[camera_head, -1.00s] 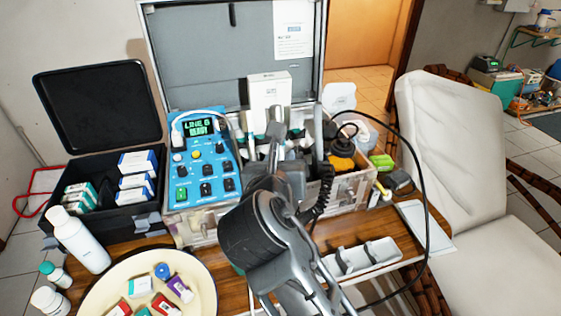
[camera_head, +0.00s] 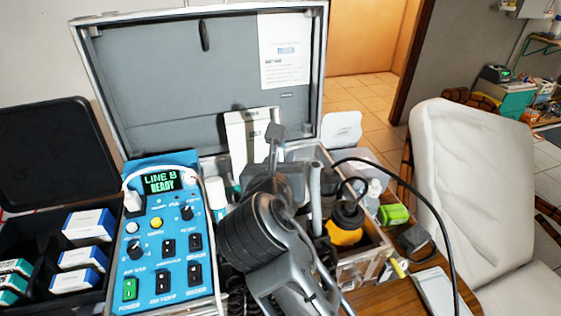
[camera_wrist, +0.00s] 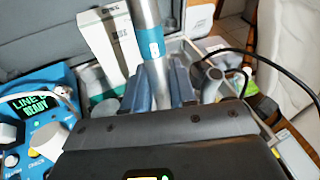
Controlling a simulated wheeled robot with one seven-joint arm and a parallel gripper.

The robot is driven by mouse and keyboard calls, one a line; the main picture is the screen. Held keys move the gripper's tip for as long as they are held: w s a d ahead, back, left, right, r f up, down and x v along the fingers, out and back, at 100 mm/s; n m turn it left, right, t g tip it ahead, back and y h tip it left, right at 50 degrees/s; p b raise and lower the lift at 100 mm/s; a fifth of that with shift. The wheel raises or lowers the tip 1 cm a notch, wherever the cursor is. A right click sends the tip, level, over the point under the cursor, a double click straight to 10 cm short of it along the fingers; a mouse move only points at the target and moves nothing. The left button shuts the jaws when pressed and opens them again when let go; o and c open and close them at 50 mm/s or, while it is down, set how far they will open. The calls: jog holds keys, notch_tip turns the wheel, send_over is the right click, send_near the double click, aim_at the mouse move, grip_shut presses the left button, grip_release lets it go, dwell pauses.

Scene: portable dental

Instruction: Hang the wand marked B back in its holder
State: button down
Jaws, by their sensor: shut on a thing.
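My gripper (camera_wrist: 158,90) is shut on a silver wand (camera_wrist: 147,16) with a teal band, which stands nearly upright between the fingers in the wrist view. In the head view my gripper (camera_head: 275,150) is over the open case, and my arm hides most of the wand. A blue control unit (camera_head: 150,222) at the left shows "LINE B READY"; it also shows in the wrist view (camera_wrist: 20,85). A grey tube (camera_head: 316,192) stands just right of my gripper, also in the wrist view (camera_wrist: 205,76). I cannot make out which part is the wand's holder.
A white box (camera_head: 245,140) stands behind my gripper. A black cable (camera_head: 405,185) loops across the right side. A black case with boxes (camera_head: 88,225) lies left.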

jog(key=shift+w+f, duration=0.2)
jog(key=shift+w, duration=0.05)
jog(key=shift+s+d+f+b, duration=0.1)
jog(key=shift+s+f+b, duration=0.15)
jog(key=shift+f, duration=0.25)
jog(key=shift+s+d+f+b, duration=0.1)
jog(key=shift+f+b, duration=0.2)
jog(key=shift+f, duration=0.15)
jog(key=shift+s+f+b, duration=0.15)
jog(key=shift+f+b, duration=0.5)
jog(key=shift+b, duration=0.3)
jog(key=shift+r+p, duration=0.3)
jog(key=shift+p, duration=0.05)
jog(key=shift+s, duration=0.1)
jog(key=shift+f, duration=0.1)
jog(key=shift+s+f+p, duration=0.2)
jog(key=shift+s+p, duration=0.05)
jog(key=shift+p, duration=0.15)
jog(key=shift+f+p, duration=0.1)
jog(key=shift+p, duration=0.35)
